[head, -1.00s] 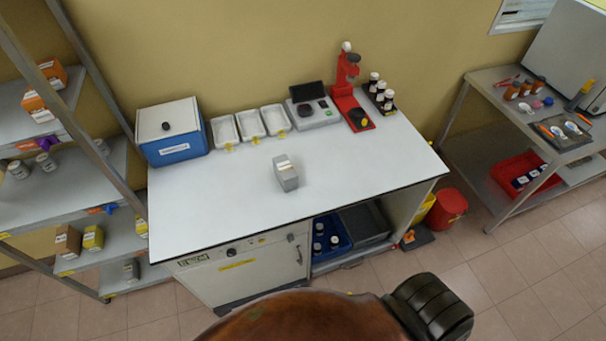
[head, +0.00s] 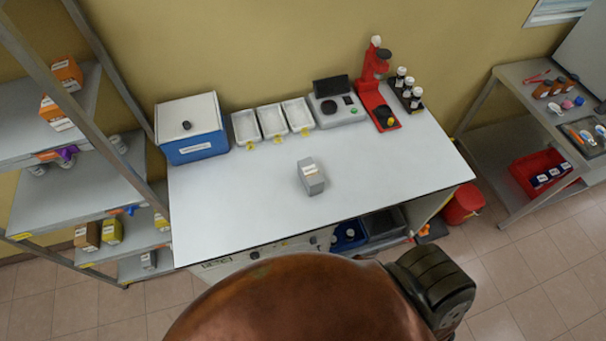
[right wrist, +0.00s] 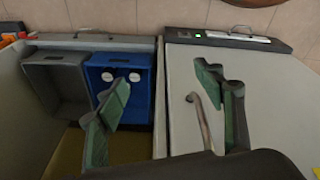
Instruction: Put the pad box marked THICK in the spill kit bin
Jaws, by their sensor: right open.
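A grey box with a pale label (head: 310,177) stands on the middle of the white bench; its lettering is too small to read. Other labelled boxes sit on the left shelves: orange ones (head: 66,75), a brown one (head: 87,236) and a yellow one (head: 112,231). I cannot tell which is marked THICK. A red bin (head: 462,204) stands on the floor beyond the bench's right end; I cannot tell whether it is the spill kit bin. My right gripper (right wrist: 163,88) is open and empty, in front of the under-bench cabinet. My left gripper is out of view.
The cabinet door has a handle (right wrist: 203,120); beside it, an open bay holds a blue tray (right wrist: 140,62) with white-capped bottles and a grey tray (right wrist: 48,60). A blue box (head: 195,150), white trays and a red press (head: 369,80) line the bench's back. The bench front is clear.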

